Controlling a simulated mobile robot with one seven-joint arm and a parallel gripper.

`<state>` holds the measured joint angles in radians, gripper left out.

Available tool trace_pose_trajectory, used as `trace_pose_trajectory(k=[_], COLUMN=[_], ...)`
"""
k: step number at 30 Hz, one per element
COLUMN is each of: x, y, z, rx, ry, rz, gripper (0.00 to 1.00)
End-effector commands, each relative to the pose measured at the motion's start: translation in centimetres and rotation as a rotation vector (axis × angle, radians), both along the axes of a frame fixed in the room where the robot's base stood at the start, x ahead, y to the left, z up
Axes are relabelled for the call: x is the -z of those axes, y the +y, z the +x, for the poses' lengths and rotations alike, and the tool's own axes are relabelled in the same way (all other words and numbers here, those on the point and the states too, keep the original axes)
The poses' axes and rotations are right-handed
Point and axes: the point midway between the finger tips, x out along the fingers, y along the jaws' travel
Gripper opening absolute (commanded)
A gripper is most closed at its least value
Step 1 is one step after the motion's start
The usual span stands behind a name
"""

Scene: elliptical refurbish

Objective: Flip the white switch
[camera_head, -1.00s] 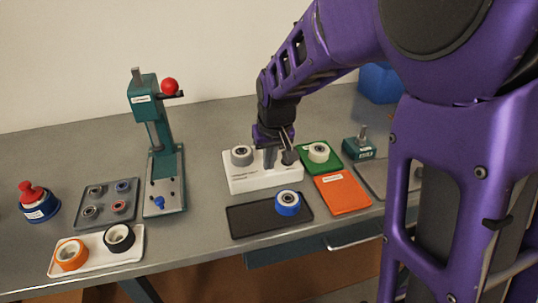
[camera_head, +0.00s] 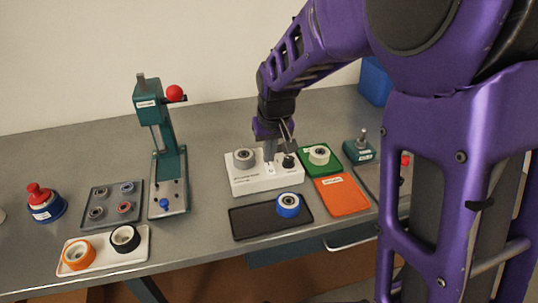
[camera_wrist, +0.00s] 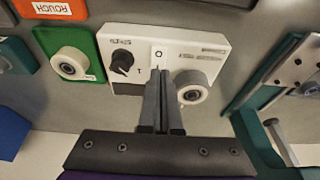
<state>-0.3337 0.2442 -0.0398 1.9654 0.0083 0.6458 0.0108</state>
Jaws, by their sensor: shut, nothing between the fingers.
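A white box (camera_head: 248,184) stands on the grey bench, with a grey wheel on its left, a black knob on its right and a small white switch (camera_head: 270,169) between them. In the wrist view the white switch (camera_wrist: 158,54) is marked "O" and sits between the black knob (camera_wrist: 122,62) and the pale wheel (camera_wrist: 191,87). My gripper (camera_wrist: 160,73) is shut and empty, its fingertips right beside the switch's near edge and partly covering it. I cannot tell whether they touch. In the head view my gripper (camera_head: 270,158) is just above the box.
A green pad (camera_head: 318,169) with a white wheel and an orange pad (camera_head: 342,197) lie right of the box. A black tray (camera_head: 255,219) with a blue wheel (camera_head: 288,205) is in front. A green press (camera_head: 165,150) stands to the left. A teal block (camera_head: 358,152) is at the right.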

Motion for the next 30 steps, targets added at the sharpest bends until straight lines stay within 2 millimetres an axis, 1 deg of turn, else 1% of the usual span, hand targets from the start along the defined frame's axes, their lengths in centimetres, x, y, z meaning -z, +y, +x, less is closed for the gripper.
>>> trace_pose_trajectory(k=[1,4,5,9,12,15,18,21,30], x=[-1.6,-3.5,-3.9,-6.8,-8.6,-10.0,-10.8,-11.3,-11.3], y=[0.0,-0.1,-0.2,-0.7,-0.9,-1.1,-1.2,-1.2,-1.3], z=[0.2,0.3,-0.1,-1.5,-2.3,-3.0,-3.4,-3.6,-3.7], rx=[0.000,0.001,0.000,0.001,0.001,0.001,0.000,0.000,0.001], ry=[-0.002,-0.004,-0.006,-0.006,-0.006,-0.004,-0.003,-0.001,0.000], rz=[0.001,0.001,0.002,0.001,0.002,0.001,0.001,0.000,0.000], gripper=[0.00,0.00,0.00,0.00,0.00,0.00,0.00,0.00,0.00])
